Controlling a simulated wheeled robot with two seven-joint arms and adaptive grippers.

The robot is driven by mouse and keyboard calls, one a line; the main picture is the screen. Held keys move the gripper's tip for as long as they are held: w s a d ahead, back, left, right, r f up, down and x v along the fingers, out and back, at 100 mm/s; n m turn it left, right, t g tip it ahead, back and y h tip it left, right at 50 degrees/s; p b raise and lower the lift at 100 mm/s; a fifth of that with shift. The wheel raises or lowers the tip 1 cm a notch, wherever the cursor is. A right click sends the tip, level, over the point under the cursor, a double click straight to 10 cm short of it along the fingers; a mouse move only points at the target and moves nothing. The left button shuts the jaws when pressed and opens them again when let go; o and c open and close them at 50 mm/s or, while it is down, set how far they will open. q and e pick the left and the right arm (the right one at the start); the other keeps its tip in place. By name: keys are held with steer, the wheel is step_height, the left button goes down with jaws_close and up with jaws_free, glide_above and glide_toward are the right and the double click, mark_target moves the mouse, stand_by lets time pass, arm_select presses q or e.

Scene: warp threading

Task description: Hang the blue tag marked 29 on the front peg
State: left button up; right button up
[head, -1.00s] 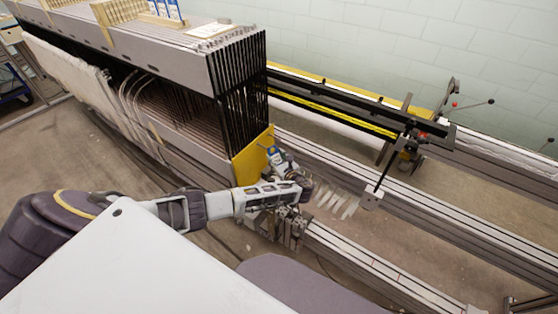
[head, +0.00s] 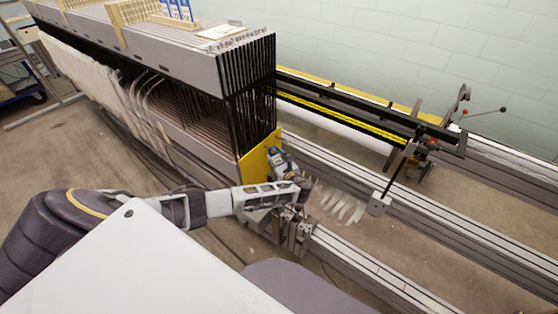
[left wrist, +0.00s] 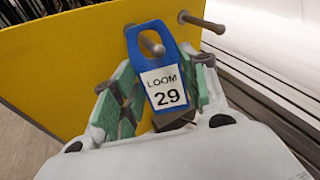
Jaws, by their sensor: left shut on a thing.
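The blue tag (left wrist: 162,68), with a white label reading LOOM 29, is held upright between the green finger pads of my left gripper (left wrist: 160,100). The gripper also shows in the head view (head: 280,165), beside the yellow plate (head: 258,158). In the left wrist view two metal pegs stick out of the yellow plate (left wrist: 75,55). One peg (left wrist: 152,45) shows in the hole at the tag's top; I cannot tell whether it passes through. The other peg (left wrist: 203,22) is bare, just right of the tag. My right gripper is not in view.
The loom's packed dark frames (head: 250,90) stand behind the plate. Long rails (head: 370,265) run to the lower right. A beam (head: 350,105) with a yellow strip lies at the back. Thin pale strips (head: 335,203) hang right of my gripper.

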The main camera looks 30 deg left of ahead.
arm_select(q)
steer(key=shift+s+a+f, duration=0.2)
steer(key=shift+a+f, duration=0.1)
steer(key=shift+f, duration=0.2)
stand_by(0.4)
steer(key=o, duration=1)
steer(key=shift+s+d, duration=0.4)
steer(key=shift+d, duration=0.2)
steer(key=v, duration=1.1)
steer(key=shift+w+r, duration=0.2)
steer(key=shift+r, duration=0.15)
steer(key=shift+w+r, duration=0.1)
